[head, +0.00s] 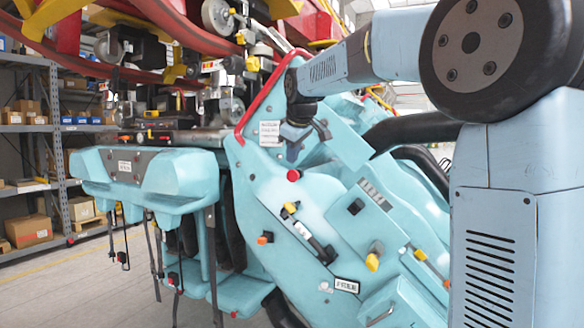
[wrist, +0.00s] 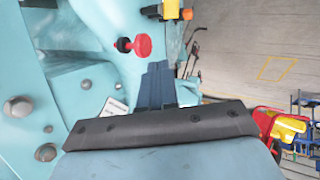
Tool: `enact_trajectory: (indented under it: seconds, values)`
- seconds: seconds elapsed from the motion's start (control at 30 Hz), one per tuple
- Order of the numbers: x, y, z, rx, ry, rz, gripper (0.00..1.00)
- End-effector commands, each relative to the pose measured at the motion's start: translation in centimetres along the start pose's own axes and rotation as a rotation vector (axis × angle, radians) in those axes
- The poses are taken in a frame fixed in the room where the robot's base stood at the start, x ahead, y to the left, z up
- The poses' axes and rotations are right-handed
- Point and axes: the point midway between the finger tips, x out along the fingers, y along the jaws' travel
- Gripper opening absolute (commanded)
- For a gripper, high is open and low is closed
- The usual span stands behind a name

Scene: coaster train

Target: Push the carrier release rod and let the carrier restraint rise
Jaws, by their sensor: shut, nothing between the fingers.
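A red round knob (head: 294,175) sits on the light-blue carrier panel (head: 310,200), which is tilted. In the wrist view the red knob (wrist: 142,46) stands on a short dark stem; I take it for the release rod. My gripper (head: 293,155) is just above the knob in the head view, pointing down. In the wrist view my gripper (wrist: 158,66) is shut and empty, its blue fingertips close below the knob; I cannot tell whether they touch. Thick black curved bars (head: 420,130) behind the panel may be the restraint; their full shape is hidden.
Yellow and orange knobs (head: 372,262) stick out of the panel. Red rails and wheels (head: 218,18) hang overhead. A light-blue row of seats (head: 180,180) with dangling straps is at left. Shelving with boxes (head: 30,118) stands behind. Open floor (head: 100,280) shows lower left.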

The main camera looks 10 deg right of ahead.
Motion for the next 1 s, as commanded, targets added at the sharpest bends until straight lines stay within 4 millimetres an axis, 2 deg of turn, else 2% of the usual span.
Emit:
enact_trajectory:
  seconds: [0.1,0.3,1.0]
  values:
    - [-1.7,0.0,0.0,0.0,0.0,0.001,0.0]
    - [-2.9,0.1,0.1,0.0,-0.002,0.0,0.0]
    - [-3.1,0.0,0.3,0.004,-0.002,0.0,0.0]
